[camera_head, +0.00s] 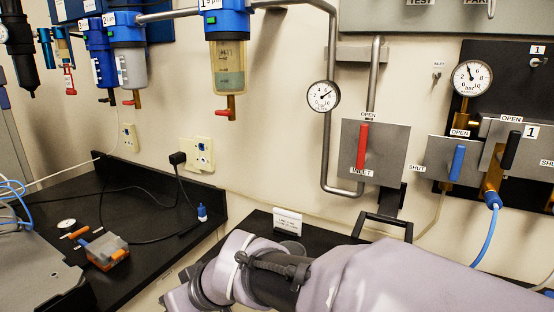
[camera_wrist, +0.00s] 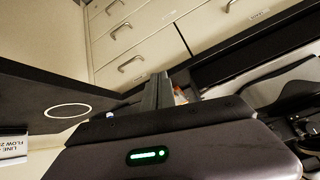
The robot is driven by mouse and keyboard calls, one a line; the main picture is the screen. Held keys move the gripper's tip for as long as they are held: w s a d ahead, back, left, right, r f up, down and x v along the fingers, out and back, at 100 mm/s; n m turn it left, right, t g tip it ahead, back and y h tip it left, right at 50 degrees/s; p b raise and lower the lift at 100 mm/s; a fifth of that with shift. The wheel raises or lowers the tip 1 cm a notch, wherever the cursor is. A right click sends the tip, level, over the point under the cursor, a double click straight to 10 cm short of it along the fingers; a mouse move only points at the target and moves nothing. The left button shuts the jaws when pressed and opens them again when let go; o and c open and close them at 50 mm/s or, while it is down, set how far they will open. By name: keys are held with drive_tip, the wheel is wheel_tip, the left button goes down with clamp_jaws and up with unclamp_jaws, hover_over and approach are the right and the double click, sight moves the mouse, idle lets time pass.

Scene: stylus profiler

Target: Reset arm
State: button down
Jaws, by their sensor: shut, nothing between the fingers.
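My arm (camera_head: 390,275), in a pale grey cover, reaches in from the lower right of the head view and bends at a dark joint near the bottom middle. In the wrist view my gripper (camera_wrist: 158,92) shows as a dark body with a lit green bar, its fingers together in the middle of the picture. Nothing shows between the fingers. The fingertips cannot be made out in the head view. In the wrist view, pale drawers (camera_wrist: 130,40) with metal handles lie beyond the fingers, apart from them.
Gauges (camera_head: 323,96) and filters (camera_head: 228,60) hang on the wall. A small sign (camera_head: 288,221) stands behind the arm. A black bench (camera_head: 150,215) lies left.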

drive_tip(key=s+d+m+h, duration=0.1)
drive_tip(key=s+d+m, duration=0.3)
drive_tip(key=d, duration=0.5)
drive_tip(key=s+d+m+t+h, duration=0.1)
drive_tip(key=s+d+m+h, duration=0.1)
drive_tip(key=s+d+m, duration=0.3)
drive_tip(key=s+d+m+h, duration=0.2)
drive_tip(key=s+d+m, duration=0.2)
drive_tip(key=d, duration=1)
drive_tip(key=shift+s+r, duration=0.25)
drive_tip(key=shift+s, duration=0.95)
